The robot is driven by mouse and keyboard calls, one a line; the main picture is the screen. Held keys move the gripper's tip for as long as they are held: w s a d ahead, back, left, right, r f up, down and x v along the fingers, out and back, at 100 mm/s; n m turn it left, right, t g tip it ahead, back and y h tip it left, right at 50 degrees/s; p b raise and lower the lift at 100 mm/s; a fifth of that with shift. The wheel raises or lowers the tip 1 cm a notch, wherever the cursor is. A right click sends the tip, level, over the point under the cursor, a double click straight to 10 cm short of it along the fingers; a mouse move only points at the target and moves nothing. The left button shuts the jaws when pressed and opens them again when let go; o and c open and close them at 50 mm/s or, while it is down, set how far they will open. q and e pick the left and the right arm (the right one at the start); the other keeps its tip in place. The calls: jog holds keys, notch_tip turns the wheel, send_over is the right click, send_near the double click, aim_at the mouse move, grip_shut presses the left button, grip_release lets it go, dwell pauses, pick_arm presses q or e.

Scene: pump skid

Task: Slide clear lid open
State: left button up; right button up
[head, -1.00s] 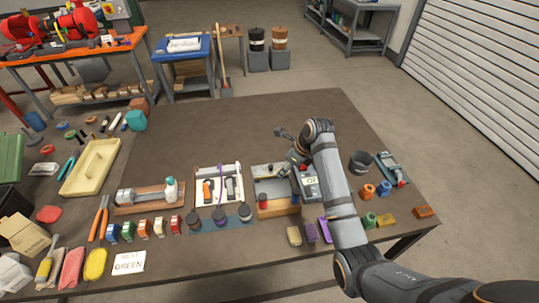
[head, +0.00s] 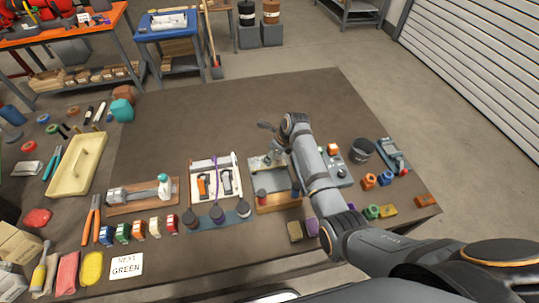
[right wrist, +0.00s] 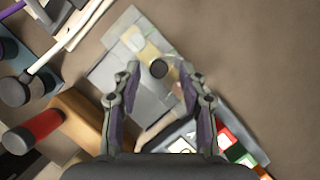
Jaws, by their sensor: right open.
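The clear lid (right wrist: 172,58) is a see-through pane over the far part of a grey tray (right wrist: 138,95) in the right wrist view. A dark round knob (right wrist: 158,68) stands on it. My left gripper is out of view.
A white-framed tray (head: 215,180) stands left of the lidded tray. A grey control box (head: 340,174) sits close on its right, partly behind my arm. A red cylinder (right wrist: 35,130) is near the wooden block. The table (head: 235,110) is clear behind them.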

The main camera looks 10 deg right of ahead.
jog(key=shift+w+a+f, duration=0.1)
jog(key=shift+a+f, duration=0.05)
jog(key=shift+f, duration=0.4)
jog(key=shift+c, duration=1.4)
grip_shut()
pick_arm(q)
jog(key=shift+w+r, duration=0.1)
